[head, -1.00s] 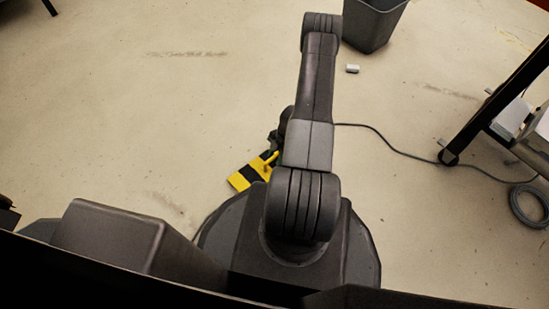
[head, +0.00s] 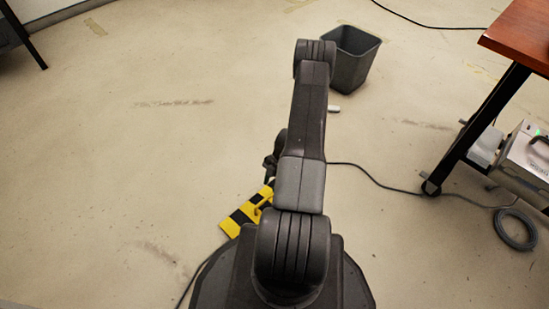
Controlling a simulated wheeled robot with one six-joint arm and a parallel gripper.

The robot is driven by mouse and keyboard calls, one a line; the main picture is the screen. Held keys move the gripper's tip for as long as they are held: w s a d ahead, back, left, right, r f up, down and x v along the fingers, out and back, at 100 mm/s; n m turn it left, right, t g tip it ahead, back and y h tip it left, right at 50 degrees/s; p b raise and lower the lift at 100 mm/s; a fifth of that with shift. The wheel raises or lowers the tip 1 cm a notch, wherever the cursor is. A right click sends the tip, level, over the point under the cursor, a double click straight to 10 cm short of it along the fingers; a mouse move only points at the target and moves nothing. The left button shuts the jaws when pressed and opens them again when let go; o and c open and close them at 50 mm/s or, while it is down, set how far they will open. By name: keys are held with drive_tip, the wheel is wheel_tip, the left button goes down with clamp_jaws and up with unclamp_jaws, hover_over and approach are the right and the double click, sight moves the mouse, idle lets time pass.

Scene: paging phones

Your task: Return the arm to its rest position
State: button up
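My arm rises from its round base at the bottom centre and reaches up the picture, with its bend near the top. Part of the dark end of my arm, with my gripper (head: 270,163), shows just left of the lower link. The link hides most of it, and its fingers cannot be made out. A yellow and black striped piece (head: 243,213) with a small yellow raised part shows just below it. I cannot tell whether my gripper touches it.
A grey bin (head: 352,62) stands beyond the arm's bend, near a small white object (head: 334,108). A cable runs right to a coil (head: 515,229). A wooden table (head: 520,35) on dark legs, with a grey device (head: 528,165) below, stands right.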

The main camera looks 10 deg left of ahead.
sight(263, 200)
drive_tip(key=b+x, duration=0.5)
drive_tip(key=x, duration=0.7)
drive_tip(key=shift+s+f, duration=0.1)
drive_tip(key=shift+f, duration=0.05)
drive_tip(key=shift+r+p, duration=0.9)
drive_tip(key=shift+r, duration=1.1)
drive_tip(key=shift+f, duration=0.15)
